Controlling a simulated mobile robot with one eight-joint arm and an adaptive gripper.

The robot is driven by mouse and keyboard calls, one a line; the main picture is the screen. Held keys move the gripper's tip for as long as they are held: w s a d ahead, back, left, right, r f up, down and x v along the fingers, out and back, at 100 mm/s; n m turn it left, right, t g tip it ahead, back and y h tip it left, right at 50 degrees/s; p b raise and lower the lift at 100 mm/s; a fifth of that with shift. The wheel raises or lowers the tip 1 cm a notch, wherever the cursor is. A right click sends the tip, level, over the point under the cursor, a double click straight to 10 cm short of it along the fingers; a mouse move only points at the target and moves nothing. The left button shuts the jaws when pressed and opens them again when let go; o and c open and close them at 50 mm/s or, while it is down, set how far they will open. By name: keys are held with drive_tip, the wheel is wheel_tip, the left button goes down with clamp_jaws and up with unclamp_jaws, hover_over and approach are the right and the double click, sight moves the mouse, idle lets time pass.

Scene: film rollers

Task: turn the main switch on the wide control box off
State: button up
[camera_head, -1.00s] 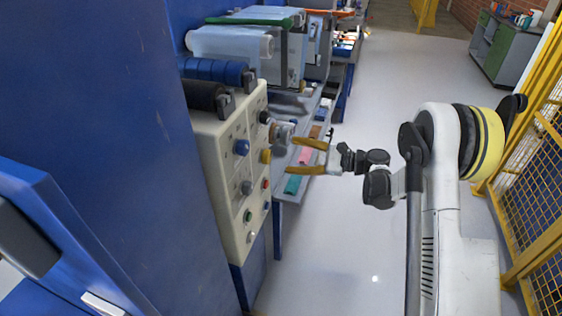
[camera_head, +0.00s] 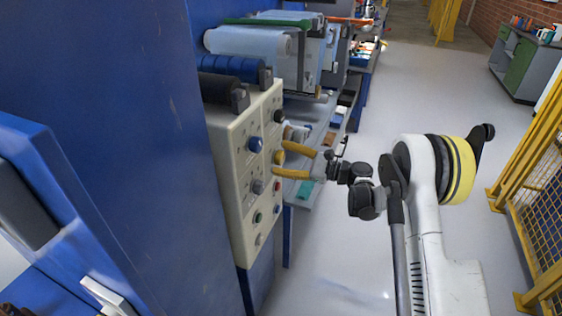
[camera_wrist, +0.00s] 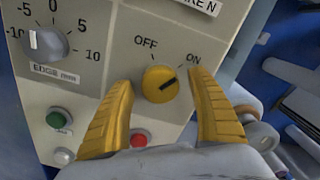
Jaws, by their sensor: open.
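The wide control box (camera_head: 236,180) is a cream panel at the left of the head view, its face turned toward my arm. The main switch (camera_wrist: 160,84) is a round yellow knob in the wrist view, between the printed words OFF and ON. Its dark mark points up and right, toward ON. In the head view the yellow switch (camera_head: 279,157) sits at the panel's right side. My gripper (camera_head: 282,152) is open, its yellow fingers at the panel. In the wrist view the fingers of my gripper (camera_wrist: 165,112) stand on either side of the knob, apart from it.
A grey EDGE knob (camera_wrist: 46,43), a green button (camera_wrist: 58,118) and a red button (camera_wrist: 139,138) are near the switch. A blue cabinet wall (camera_head: 110,110) stands at the left, rollers (camera_head: 235,67) above. A yellow fence (camera_head: 535,200) is at the right; grey floor is free between.

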drive_tip(key=shift+a, duration=0.1)
drive_tip(key=c, duration=1.2)
drive_tip(key=shift+o, duration=0.2)
drive_tip(key=shift+n, duration=0.4)
drive_tip(key=n, duration=0.6)
drive_tip(key=shift+n, duration=0.4)
drive_tip(key=n, duration=0.6)
drive_tip(key=shift+n, duration=0.3)
